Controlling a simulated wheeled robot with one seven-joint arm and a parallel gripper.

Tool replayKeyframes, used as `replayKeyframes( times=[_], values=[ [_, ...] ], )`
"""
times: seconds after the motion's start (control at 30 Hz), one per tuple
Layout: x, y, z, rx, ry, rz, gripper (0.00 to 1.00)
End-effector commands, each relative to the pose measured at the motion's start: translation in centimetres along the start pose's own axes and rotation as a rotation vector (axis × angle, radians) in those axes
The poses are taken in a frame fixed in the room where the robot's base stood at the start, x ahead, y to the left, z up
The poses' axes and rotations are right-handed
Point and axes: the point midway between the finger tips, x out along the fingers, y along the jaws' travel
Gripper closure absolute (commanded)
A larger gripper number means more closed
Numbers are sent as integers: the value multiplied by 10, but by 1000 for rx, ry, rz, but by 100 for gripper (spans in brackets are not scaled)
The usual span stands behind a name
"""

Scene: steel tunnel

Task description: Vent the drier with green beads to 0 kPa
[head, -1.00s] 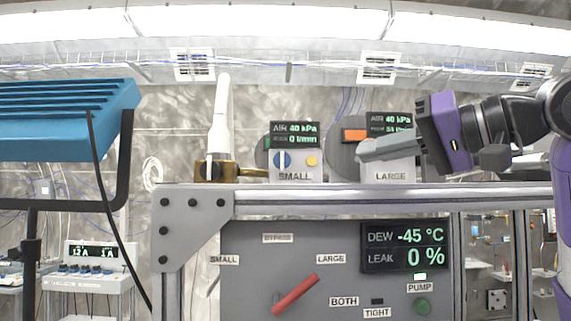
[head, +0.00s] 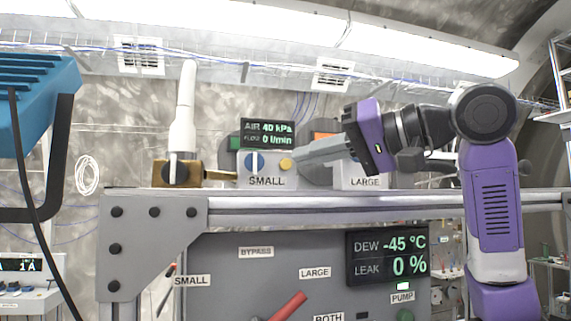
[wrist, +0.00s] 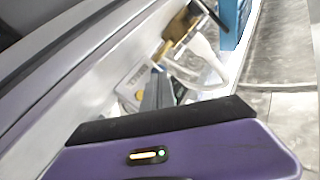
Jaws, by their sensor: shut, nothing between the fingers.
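A dark green patch (head: 235,143) shows beside that display. The LARGE unit (head: 364,183) stands to its right, with an orange patch (head: 323,137) partly hidden; my gripper hides its display. My gripper (head: 298,158) is shut and empty, its tips just right of the yellow button. Contact cannot be told.
A brass valve block (head: 183,174) with a white upright tube (head: 182,110) stands left of the SMALL unit. Below, a panel carries a red lever (head: 288,307) and a DEW/LEAK display (head: 387,256). A blue finned box (head: 38,95) hangs at far left.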

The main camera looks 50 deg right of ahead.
Motion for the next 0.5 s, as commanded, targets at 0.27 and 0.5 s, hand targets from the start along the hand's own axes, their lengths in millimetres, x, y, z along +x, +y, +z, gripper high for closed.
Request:
replayKeyframes(
  times=[0.27, 0.5],
  values=[
    [26, 18, -20, 4, -1, 0, 100],
    [44, 32, -32, 3, 1, 0, 100]
  ],
)
